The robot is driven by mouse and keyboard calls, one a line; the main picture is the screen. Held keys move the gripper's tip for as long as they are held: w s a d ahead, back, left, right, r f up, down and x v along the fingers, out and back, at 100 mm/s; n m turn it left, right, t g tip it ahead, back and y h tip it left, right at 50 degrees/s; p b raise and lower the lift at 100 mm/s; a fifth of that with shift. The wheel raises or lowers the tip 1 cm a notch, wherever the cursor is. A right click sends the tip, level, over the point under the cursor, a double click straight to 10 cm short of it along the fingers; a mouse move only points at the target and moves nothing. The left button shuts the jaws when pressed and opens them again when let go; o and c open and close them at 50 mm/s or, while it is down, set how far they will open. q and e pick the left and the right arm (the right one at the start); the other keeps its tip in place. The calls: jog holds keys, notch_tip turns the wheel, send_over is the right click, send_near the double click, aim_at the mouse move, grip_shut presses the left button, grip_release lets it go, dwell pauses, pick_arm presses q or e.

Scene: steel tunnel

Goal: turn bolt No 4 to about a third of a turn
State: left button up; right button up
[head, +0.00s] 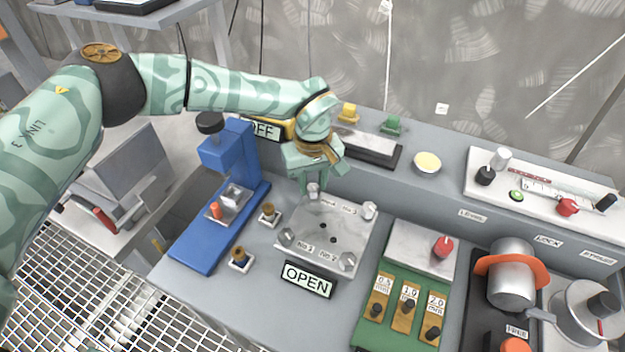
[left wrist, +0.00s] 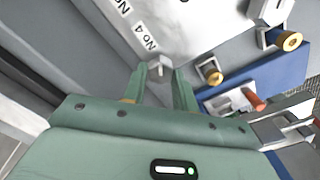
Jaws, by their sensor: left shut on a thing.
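A pale metal plate (head: 331,220) with a hex bolt near each corner lies on the grey bench. Bolt No 4 (head: 313,190) is at its far left corner. My left gripper (head: 316,186) reaches down from above and is shut on this bolt's head. In the left wrist view bolt No 4 (left wrist: 158,63) shows between the fingertips of the left gripper (left wrist: 160,74), beside the "No 4" label. Bolt No 3 (head: 369,210), bolt No 1 (head: 287,236) and bolt No 2 (head: 347,261) stand clear of it. My right gripper is not in view.
A blue press (head: 228,160) stands left of the plate, with two small brass-topped fittings (head: 269,212) between. An OPEN sign (head: 308,280) stands at the plate's front edge. A green gauge block (head: 405,305) is to the right, and the raised grey ledge runs behind.

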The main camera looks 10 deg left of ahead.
aim_at(313, 185)
pick_arm(q)
jog(key=shift+r, duration=0.1)
dwell(0.3)
jog(key=o, duration=1)
notch_tip(313, 185, up, 16)
jog(key=p, duration=0.3)
jog(key=shift+r, duration=0.15)
